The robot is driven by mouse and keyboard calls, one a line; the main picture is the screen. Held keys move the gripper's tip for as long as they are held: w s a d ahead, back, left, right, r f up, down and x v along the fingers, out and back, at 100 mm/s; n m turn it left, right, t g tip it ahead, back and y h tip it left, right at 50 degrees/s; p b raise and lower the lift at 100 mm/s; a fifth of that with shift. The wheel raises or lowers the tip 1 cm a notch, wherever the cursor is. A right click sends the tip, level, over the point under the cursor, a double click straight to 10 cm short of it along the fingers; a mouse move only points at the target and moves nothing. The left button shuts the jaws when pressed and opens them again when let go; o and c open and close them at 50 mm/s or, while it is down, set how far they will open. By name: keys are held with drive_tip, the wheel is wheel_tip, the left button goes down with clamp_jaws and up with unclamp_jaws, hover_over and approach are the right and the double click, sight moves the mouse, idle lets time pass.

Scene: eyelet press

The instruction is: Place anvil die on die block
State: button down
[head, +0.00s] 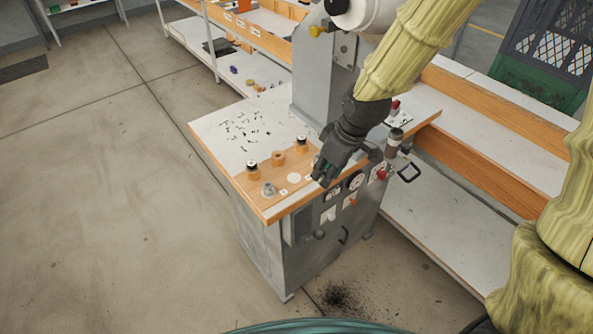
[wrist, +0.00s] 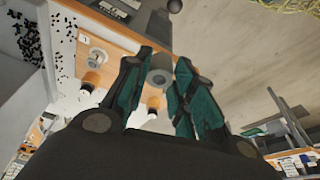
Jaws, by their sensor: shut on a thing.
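My gripper (head: 323,177) is over the right part of the wooden front strip of the press table, pointing down. In the wrist view its two teal-lined fingers (wrist: 162,65) are closed around a grey cylindrical piece with a dark round centre, which looks like the anvil die (wrist: 160,77). In the head view the fingers hide this piece. A second grey, stepped round piece (head: 268,188) stands near the strip's left front corner, and it also shows in the wrist view (wrist: 97,57). I cannot make out the die block for certain; my gripper and arm cover part of the press.
Two dark-and-white capped posts (head: 253,169) (head: 301,144) and an orange-brown round piece (head: 278,158) stand on the strip. A white disc spot (head: 294,178) is bare. The grey press column (head: 322,75) rises behind. Small black bits (head: 247,131) litter the tabletop.

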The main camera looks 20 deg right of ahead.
drive_tip(key=d+f+p, duration=0.2)
drive_tip(key=d+f, duration=0.2)
drive_tip(key=d, duration=0.2)
drive_tip(key=p, duration=0.5)
approach(292, 176)
drive_tip(key=shift+w+a+f+m, duration=0.3)
drive_tip(key=shift+w+a+f, duration=0.15)
drive_tip(key=shift+f, duration=0.15)
drive_tip(key=shift+a, duration=0.1)
drive_tip(key=shift+f+p, duration=0.65)
drive_tip(key=shift+f, duration=0.2)
drive_tip(key=shift+f+p, duration=0.35)
drive_tip(key=shift+f, duration=0.6)
drive_tip(key=shift+f, duration=0.15)
drive_tip(key=c, duration=1.2)
unclamp_jaws()
